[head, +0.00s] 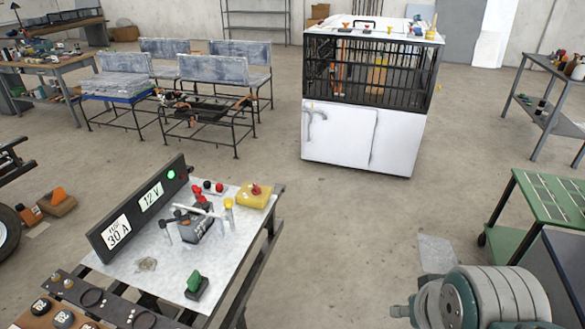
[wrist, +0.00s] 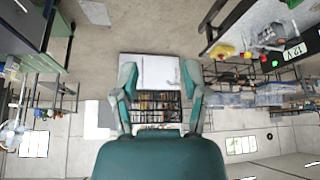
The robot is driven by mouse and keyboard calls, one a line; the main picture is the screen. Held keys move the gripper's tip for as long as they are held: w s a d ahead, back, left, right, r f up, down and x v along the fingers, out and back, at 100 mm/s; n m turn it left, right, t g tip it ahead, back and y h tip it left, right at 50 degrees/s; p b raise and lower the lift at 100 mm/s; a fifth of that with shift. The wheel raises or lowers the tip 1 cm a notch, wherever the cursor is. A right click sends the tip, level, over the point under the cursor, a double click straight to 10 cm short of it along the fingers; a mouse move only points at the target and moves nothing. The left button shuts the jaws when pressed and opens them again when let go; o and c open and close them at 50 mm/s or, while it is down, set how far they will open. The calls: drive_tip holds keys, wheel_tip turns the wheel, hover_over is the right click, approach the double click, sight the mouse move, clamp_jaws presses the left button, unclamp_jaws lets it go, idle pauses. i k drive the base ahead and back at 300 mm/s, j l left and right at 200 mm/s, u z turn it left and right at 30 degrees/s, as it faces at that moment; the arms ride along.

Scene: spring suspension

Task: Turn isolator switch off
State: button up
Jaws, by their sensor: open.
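A light metal bench top (head: 140,262) at lower left carries the electrical parts. A black panel (head: 138,207) along its left edge reads "30 A" and "12 V" and has a lit green lamp (head: 171,174). In the middle stands a grey device with a lever (head: 195,228); a red part (head: 201,196) is behind it. A yellow box with a red knob (head: 250,196) is at the far right corner, and a green knob on a black base (head: 194,284) is at the near edge. I cannot tell which is the isolator switch. My gripper (wrist: 160,72) is open and empty, away from the bench.
A white cabinet with a caged top (head: 365,130) stands mid-room. A green cart (head: 550,205) is at right, and metal frames with grey blocks (head: 215,70) stand at back left. The floor between bench and cart is mostly clear. The wrist view is upside down.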

sight(255, 190)
drive_tip(key=i+l, duration=0.1)
drive_tip(key=i, duration=0.6)
drive_tip(key=i+l+u, duration=0.15)
drive_tip(key=i, duration=0.55)
drive_tip(key=i+l+u, duration=0.2)
drive_tip(key=i+u, duration=0.15)
drive_tip(key=i+l+u, duration=0.4)
drive_tip(key=i, duration=0.15)
